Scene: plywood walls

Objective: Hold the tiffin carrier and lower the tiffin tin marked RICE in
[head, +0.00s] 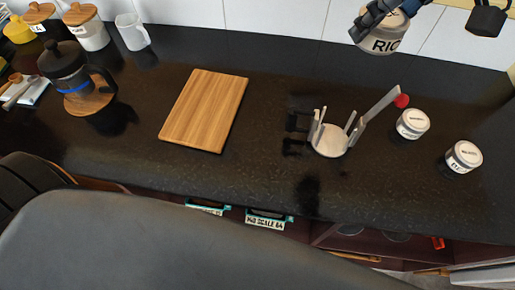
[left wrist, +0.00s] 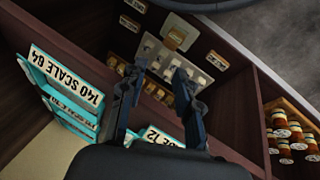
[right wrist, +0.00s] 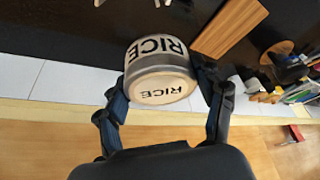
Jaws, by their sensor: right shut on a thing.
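The tiffin tin marked RICE (head: 383,40) is high at the top right of the head view, well above the counter. My right gripper (head: 370,20) is shut on it. In the right wrist view the RICE tin (right wrist: 160,72) sits between both fingers, its name on side and end face. The tiffin carrier (head: 329,143) stands on the counter, a pale round base with upright prongs and a slanting arm with a red knob (head: 402,100). It looks empty. My left gripper (left wrist: 155,100) is open and empty in the left wrist view, facing shelves; the head view does not show it.
Two lidded tins (head: 412,123) (head: 464,156) stand right of the carrier. A wooden board (head: 204,110) lies to its left. A French press (head: 70,70), a mug (head: 133,32) and canisters (head: 85,25) stand farther left. Teal labelled boxes (left wrist: 65,90) fill a shelf below.

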